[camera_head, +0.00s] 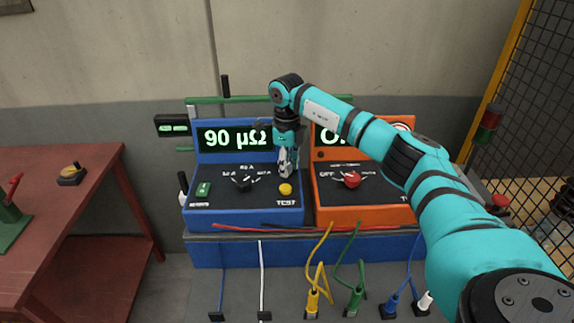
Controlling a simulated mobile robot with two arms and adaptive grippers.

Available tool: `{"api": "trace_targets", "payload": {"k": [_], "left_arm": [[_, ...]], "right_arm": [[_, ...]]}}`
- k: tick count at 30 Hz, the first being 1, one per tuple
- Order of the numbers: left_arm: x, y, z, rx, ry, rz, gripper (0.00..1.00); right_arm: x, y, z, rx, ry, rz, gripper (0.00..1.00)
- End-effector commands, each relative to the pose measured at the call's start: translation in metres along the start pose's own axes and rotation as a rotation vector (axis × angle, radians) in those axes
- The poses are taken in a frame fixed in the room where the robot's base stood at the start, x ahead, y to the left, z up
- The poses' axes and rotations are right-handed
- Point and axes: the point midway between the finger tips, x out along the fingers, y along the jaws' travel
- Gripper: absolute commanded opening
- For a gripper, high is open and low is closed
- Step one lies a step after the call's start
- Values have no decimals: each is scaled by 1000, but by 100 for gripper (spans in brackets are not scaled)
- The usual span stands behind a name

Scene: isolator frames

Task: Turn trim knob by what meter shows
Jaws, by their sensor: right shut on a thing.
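My right gripper (287,172) points down at the panel's upper right, just behind the yellow button. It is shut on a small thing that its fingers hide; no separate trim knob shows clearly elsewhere. My left gripper is out of view.
An orange unit (335,207) with a red knob (351,180) stands to the right, its display partly hidden by my arm. Red and black leads (262,226) lie along the front. Several coloured cables hang in front. A red table (75,163) is at left, a mesh fence (535,110) at right.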

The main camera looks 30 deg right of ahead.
Motion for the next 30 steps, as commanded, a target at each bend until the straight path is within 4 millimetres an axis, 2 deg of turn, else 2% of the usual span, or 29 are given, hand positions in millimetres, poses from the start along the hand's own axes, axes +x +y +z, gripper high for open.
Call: {"api": "trace_targets", "payload": {"k": [6, 15, 30], "left_arm": [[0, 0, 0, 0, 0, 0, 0], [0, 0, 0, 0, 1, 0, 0], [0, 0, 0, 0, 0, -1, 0]], "right_arm": [[-1, -1, 0, 180, -3, -2, 0], [-2, -1, 0, 352, -3, -2, 0], [-2, -2, 1, 426, -5, -2, 0]]}}
